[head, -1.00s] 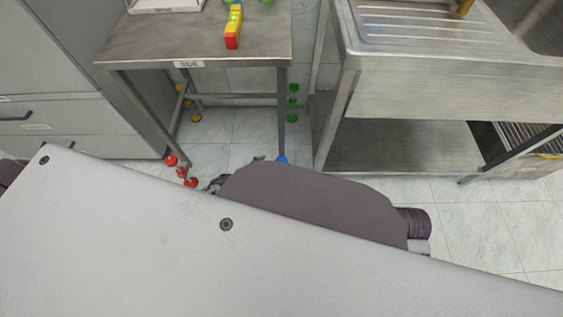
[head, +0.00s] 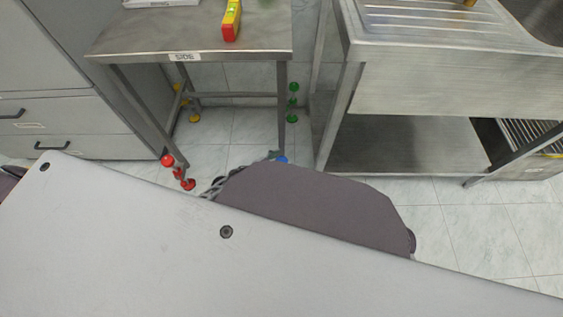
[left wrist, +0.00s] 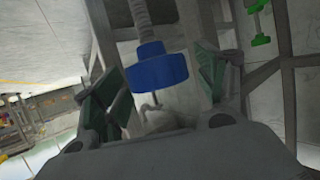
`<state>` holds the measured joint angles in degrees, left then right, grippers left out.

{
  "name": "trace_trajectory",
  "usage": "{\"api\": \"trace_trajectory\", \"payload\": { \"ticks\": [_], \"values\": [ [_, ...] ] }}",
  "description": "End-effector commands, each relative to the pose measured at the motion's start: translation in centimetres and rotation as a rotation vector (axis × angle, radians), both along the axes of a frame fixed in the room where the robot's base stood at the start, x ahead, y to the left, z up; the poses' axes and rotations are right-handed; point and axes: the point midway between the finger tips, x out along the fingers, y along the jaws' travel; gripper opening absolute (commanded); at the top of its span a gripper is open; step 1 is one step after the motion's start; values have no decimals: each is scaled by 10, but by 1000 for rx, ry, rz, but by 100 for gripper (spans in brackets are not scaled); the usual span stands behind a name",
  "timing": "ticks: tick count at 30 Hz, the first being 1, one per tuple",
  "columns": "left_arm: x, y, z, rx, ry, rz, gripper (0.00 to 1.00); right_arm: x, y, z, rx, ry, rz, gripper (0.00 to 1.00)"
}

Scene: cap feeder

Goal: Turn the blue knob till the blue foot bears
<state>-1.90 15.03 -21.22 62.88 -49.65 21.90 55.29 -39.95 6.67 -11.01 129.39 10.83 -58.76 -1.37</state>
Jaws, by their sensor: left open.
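The blue knob (left wrist: 157,70) sits on a threaded rod (left wrist: 144,18) in the left wrist view. In the head view, a small blue part (head: 281,160) shows at the bottom of the table's front right leg, mostly hidden by my left arm. My left gripper (left wrist: 158,92) is open, with one green-padded finger on each side of the knob. I cannot tell whether either pad touches it. In the head view, my left gripper (head: 244,171) shows only in part. The blue foot cannot be made out clearly. My right gripper is not in view.
The steel table (head: 140,40) carries a yellow and red level (head: 231,20). Red (head: 188,184), yellow (head: 194,117) and green (head: 293,103) parts show at its other legs. Grey drawers (head: 75,125) stand left, a steel sink bench (head: 440,80) right. Tiled floor lies between.

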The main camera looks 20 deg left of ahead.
Motion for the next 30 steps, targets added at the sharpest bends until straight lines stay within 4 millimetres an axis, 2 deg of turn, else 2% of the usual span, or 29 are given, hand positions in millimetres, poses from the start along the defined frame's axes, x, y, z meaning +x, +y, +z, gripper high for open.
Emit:
{"api": "trace_trajectory", "payload": {
  "ticks": [10, 18, 21, 30],
  "values": [
    [1, -1, 0, 0, 0, 0, 71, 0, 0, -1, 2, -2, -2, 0],
    [1, -1, 0, 0, 0, 0, 36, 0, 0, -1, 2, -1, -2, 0],
    [1, -1, 0, 0, 0, 0, 26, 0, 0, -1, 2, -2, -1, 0],
    [1, 0, 0, 0, 0, -21, 26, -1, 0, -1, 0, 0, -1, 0]
  ]
}}
